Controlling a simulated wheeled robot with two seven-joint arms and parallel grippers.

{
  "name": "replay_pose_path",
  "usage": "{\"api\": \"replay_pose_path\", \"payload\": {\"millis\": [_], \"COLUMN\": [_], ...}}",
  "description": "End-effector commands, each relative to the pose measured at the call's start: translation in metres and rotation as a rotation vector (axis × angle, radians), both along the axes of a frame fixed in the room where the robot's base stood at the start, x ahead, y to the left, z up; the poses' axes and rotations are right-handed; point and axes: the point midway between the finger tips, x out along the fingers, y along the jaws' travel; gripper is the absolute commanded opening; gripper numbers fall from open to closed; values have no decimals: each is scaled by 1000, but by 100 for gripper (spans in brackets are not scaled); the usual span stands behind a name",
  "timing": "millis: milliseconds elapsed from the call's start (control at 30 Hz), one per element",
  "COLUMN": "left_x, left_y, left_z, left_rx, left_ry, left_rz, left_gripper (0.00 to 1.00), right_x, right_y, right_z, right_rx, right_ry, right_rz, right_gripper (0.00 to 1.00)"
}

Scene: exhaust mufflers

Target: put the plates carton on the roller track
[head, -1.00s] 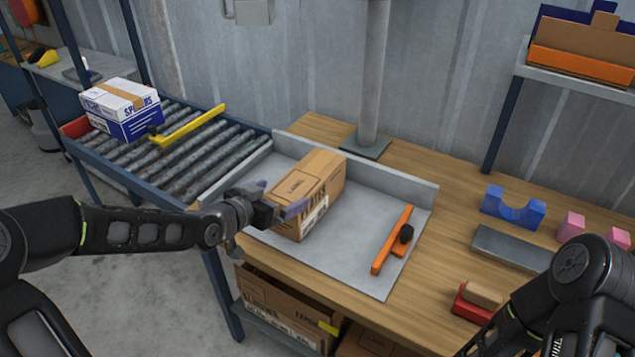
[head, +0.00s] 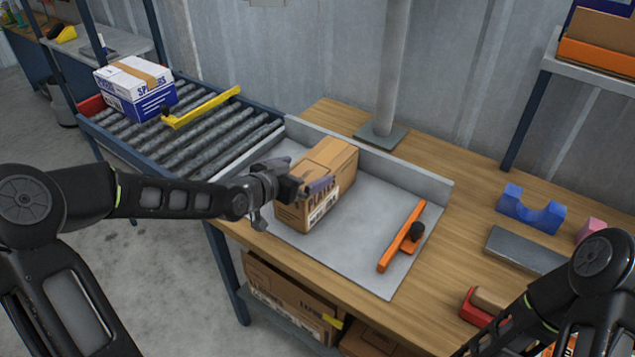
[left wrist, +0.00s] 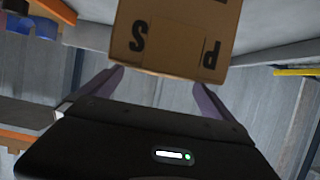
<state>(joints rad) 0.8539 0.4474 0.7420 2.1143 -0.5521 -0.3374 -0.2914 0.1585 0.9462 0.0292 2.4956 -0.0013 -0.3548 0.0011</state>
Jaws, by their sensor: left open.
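The plates carton (head: 330,173) is a brown box with dark lettering and a white label, standing on a grey metal tray (head: 360,253) on the wooden bench. My left gripper (head: 302,180) is open at the carton's near left end, and partly covers it in the head view. In the left wrist view the carton (left wrist: 176,38) is just beyond the two spread fingers, with no grip visible. The roller track (head: 215,137) is left of the tray. My right arm shows at the lower right, its gripper out of view.
A white and blue carton (head: 138,92) sits at the track's far left, beside a yellow bar (head: 200,107) across the rollers. An orange bar with a black knob (head: 402,237) lies on the tray. The rollers right of the yellow bar are clear. A post (head: 390,75) stands behind the tray.

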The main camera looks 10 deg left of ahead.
Motion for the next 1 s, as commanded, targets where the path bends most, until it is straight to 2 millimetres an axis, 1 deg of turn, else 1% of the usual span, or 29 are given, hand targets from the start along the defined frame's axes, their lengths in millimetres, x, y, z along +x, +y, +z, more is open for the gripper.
{"api": "replay_pose_path", "payload": {"millis": [100, 333, 433, 533, 633, 767, 867, 1000], "left_x": [6, 7, 10, 19, 32, 48, 52, 52], "left_y": [-3, -3, -5, -10, -17, -22, -23, -22], "left_z": [-4, -3, -3, -5, -8, -15, -19, -19], "left_rx": [0, 1, -1, -2, -4, -2, 0, 2], "left_ry": [1, 1, 0, 1, 1, 1, 1, 0], "left_rz": [-1, 0, -1, -2, -2, -1, 0, 1], "left_gripper": [100, 100, 100, 100, 100, 100, 100, 100], "right_x": [0, 0, 0, 0, 0, 0, 0, 0], "right_y": [0, 0, 0, 0, 0, 0, 0, 0], "right_z": [-1, -1, 0, 3, 9, 11, 12, 11], "right_rx": [0, 0, 0, 0, 0, 0, 0, 0], "right_ry": [0, 0, 0, 0, 0, 0, 0, 1], "right_rz": [0, 0, 0, 0, 0, 0, 0, 0], "right_gripper": [0, 0, 0, 0, 0, 0, 0, 0]}}
